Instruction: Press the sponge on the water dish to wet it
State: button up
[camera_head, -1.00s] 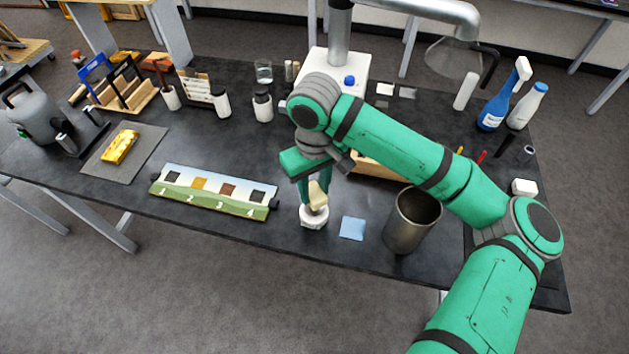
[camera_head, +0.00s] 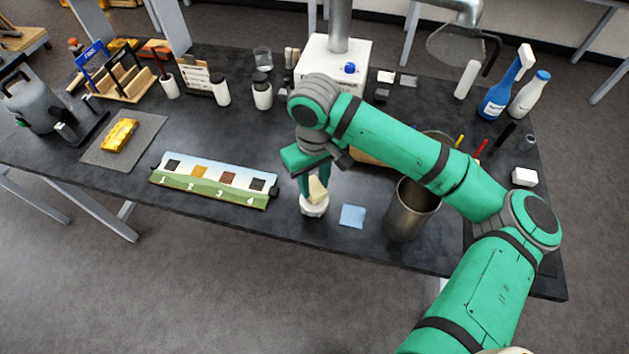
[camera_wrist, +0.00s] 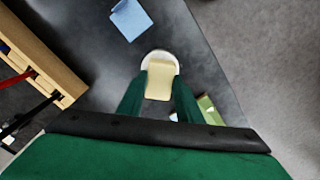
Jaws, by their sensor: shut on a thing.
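My gripper (camera_head: 312,185) points down near the front edge of the dark table. It is shut on a pale yellow sponge (camera_head: 318,190). In the wrist view the sponge (camera_wrist: 159,82) sits between the two green fingers. The white round water dish (camera_head: 314,209) is directly below the sponge. In the wrist view the dish's rim (camera_wrist: 158,54) shows around the sponge's far end. The sponge's lower end appears at or inside the dish; I cannot tell whether it touches the bottom. The water surface is hidden.
A blue cloth (camera_head: 352,216) lies just right of the dish, with a metal bin (camera_head: 410,212) beyond it. A numbered sample strip (camera_head: 213,182) lies to the left. A gold fragment (camera_head: 119,135) rests on a grey mat (camera_head: 142,143). Bottles stand behind.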

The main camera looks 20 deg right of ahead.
aim_at(314, 186)
jog(key=shift+f, duration=0.85)
dwell(1.0)
jog(key=shift+r, duration=0.1)
dwell(0.4)
jog(key=shift+r, duration=3.45)
